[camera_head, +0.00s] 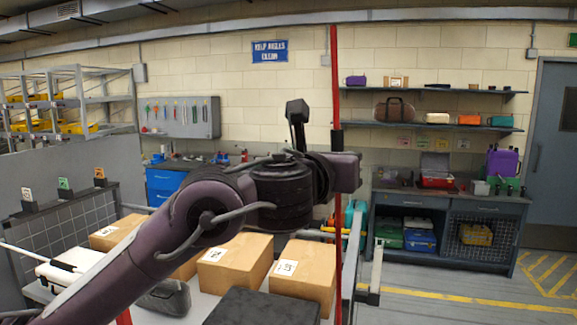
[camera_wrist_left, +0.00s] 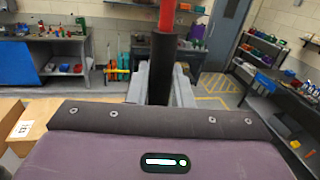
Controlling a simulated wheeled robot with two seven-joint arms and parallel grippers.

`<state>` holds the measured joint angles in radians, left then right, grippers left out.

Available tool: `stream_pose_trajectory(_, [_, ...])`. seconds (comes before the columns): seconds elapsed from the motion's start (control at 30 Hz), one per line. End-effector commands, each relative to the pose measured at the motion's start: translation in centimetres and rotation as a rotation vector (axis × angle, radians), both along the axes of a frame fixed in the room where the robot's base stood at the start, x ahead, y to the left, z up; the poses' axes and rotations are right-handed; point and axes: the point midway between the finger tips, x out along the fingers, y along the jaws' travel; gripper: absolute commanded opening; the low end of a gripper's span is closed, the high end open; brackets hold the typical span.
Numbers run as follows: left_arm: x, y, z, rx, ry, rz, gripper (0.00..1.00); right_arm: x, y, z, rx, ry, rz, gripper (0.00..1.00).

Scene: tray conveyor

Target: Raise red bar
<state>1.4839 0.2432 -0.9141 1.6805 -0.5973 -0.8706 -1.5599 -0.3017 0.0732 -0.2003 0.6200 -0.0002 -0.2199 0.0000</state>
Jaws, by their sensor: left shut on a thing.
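In the left wrist view the red bar (camera_wrist_left: 167,14) rises above the black sleeve (camera_wrist_left: 161,65). The grey fingers of my left gripper (camera_wrist_left: 161,88) lie on both sides of the sleeve, shut on it. My right gripper is in neither view.
A workbench (camera_head: 445,215) and wall shelves (camera_head: 430,92) stand at the back right. The floor (camera_head: 450,290) on the right is clear.

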Motion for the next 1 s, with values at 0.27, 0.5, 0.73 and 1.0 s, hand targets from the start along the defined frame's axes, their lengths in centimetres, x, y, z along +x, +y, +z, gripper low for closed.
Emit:
stream_pose_trajectory(0.27, [-1.7, -4.8, -0.1, 0.124, -0.045, -0.001, 0.00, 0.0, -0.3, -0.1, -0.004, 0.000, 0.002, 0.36])
stream_pose_trajectory(0.5, [-2.2, -6.3, -0.3, 0.165, -0.056, -0.001, 0.00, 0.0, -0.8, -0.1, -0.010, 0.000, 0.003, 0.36])
stream_pose_trajectory(0.73, [-2.3, -6.5, -0.5, 0.174, -0.059, -0.003, 0.00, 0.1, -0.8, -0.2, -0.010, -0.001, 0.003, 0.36])
stream_pose_trajectory(1.0, [-2.4, -6.5, -0.5, 0.174, -0.058, -0.005, 0.31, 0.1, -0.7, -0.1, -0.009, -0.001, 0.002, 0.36])
